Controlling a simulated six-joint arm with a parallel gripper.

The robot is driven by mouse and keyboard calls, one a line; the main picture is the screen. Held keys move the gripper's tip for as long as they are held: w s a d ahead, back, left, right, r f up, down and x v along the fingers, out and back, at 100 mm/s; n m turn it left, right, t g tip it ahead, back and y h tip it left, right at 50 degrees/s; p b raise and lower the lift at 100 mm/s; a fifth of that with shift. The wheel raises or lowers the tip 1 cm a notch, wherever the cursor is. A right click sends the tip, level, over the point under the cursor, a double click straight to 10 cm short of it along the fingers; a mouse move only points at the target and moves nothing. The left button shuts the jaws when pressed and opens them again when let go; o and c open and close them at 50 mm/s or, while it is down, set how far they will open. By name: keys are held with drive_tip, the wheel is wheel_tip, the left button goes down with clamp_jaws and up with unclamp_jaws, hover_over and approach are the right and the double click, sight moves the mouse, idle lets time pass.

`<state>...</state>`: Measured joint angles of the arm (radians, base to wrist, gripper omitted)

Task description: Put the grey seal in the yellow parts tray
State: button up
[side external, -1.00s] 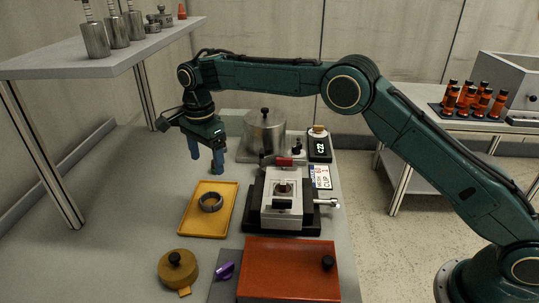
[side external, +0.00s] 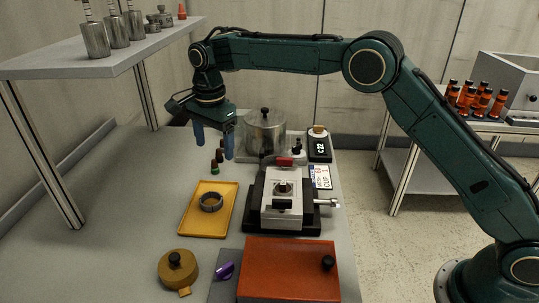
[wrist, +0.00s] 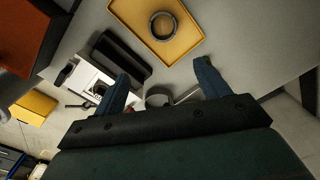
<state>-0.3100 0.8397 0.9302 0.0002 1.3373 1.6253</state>
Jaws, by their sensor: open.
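The grey seal (side external: 211,202) is a dark grey ring lying flat inside the yellow parts tray (side external: 190,230). In the wrist view the seal (wrist: 164,26) lies near the middle of the tray (wrist: 126,12), apart from the fingers. My gripper (side external: 214,150) is open and empty, with its blue fingers pointing down. It hovers above the table, behind the tray in the side view. The wrist view shows the two fingers (wrist: 165,80) spread wide with nothing between their tips.
A grey and white vise-like fixture (side external: 282,205) stands right of the tray. A steel pot (side external: 265,132) is behind it. A brass lid (side external: 178,268) and a red-brown plate (side external: 288,270) are at the front. Table left of the tray is clear.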

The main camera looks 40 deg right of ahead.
drive_tip(key=s+d+r+n+t, duration=0.1)
drive_tip(key=s+d+r+n, duration=0.3)
drive_tip(key=s+d+r, duration=0.35)
drive_tip(key=s+d+r+n+t, duration=0.2)
drive_tip(key=s+d+r+n, duration=0.25)
drive_tip(key=s+r, duration=0.5)
drive_tip(key=s+d+f+n, duration=0.2)
drive_tip(key=s, duration=0.5)
drive_tip(key=s+d+f+n+t, duration=0.1)
drive_tip(key=s+d+f+n, duration=0.1)
drive_tip(key=s, duration=0.6)
drive_tip(key=s+d+f+n+t, duration=0.1)
drive_tip(key=s+d+f+n, duration=0.1)
drive_tip(key=s, duration=0.6)
drive_tip(key=shift+s+d+f, duration=0.2)
drive_tip(key=shift+d+f, duration=0.15)
drive_tip(key=shift+f, duration=0.4)
